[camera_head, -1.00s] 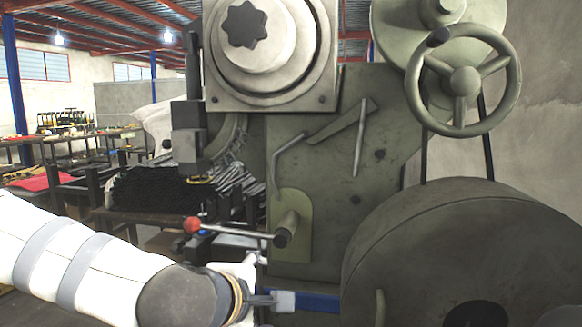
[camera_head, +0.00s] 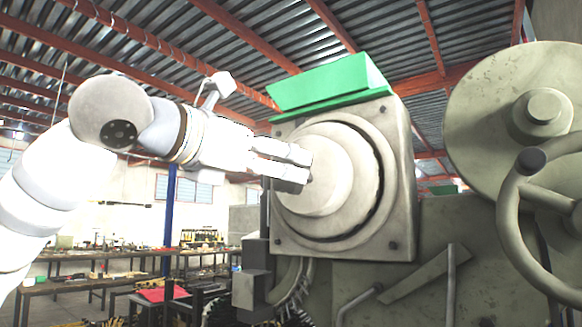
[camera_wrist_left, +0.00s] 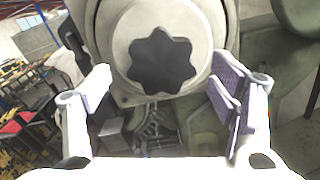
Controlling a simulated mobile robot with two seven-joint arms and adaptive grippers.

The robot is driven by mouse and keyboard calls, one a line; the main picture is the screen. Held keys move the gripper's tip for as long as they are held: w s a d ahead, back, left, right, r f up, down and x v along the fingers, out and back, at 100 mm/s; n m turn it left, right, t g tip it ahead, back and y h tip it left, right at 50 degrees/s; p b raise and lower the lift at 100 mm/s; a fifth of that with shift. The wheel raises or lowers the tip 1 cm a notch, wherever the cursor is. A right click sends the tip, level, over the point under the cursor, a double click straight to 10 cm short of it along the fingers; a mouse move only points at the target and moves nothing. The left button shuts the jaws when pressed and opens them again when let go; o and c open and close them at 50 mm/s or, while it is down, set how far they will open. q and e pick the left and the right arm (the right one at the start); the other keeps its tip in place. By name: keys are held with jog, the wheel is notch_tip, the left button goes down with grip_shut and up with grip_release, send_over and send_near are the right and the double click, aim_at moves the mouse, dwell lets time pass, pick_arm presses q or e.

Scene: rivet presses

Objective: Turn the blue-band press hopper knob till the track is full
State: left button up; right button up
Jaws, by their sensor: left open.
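The press's dark, star-shaped hopper knob (camera_wrist_left: 162,60) shows in the left wrist view, at the middle of a round pale hub (camera_wrist_left: 118,45). In the head view the hub (camera_head: 322,190) sits on a square plate, and my gripper hides the knob. My left gripper (camera_head: 300,168) is raised in front of the hub. In the left wrist view the gripper (camera_wrist_left: 165,92) is open, with a finger on each side and the knob framed between them. I cannot tell whether the fingers touch anything. The blue band and the track are not visible now. My right gripper is not in view.
A green hopper (camera_head: 330,85) sits above the plate. A large handwheel (camera_head: 505,215) and a wheel (camera_head: 490,95) stand at the right. A lever-like bar (camera_head: 430,275) lies on the press below. Cluttered workbenches (camera_head: 70,287) stand at the far left.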

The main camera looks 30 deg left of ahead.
pick_arm(q)
jog(key=w, duration=0.4)
jog(key=shift+w+d, duration=0.15)
jog(key=shift+d, duration=0.1)
jog(key=c, duration=1.2)
jog(key=shift+o, duration=0.2)
jog(key=shift+n, duration=0.3)
jog(key=n, duration=0.4)
jog(key=shift+a+r, duration=0.1)
jog(key=shift+a, duration=0.05)
jog(key=n, duration=0.5)
jog(key=shift+a, duration=0.15)
jog(key=n, duration=0.5)
jog(key=shift+a+f+n, duration=0.15)
jog(key=shift+f+n, duration=0.05)
jog(key=shift+n, duration=0.2)
jog(key=n, duration=0.4)
jog(key=shift+f+n, duration=0.15)
jog(key=shift+n, duration=0.25)
jog(key=shift+n, duration=0.3)
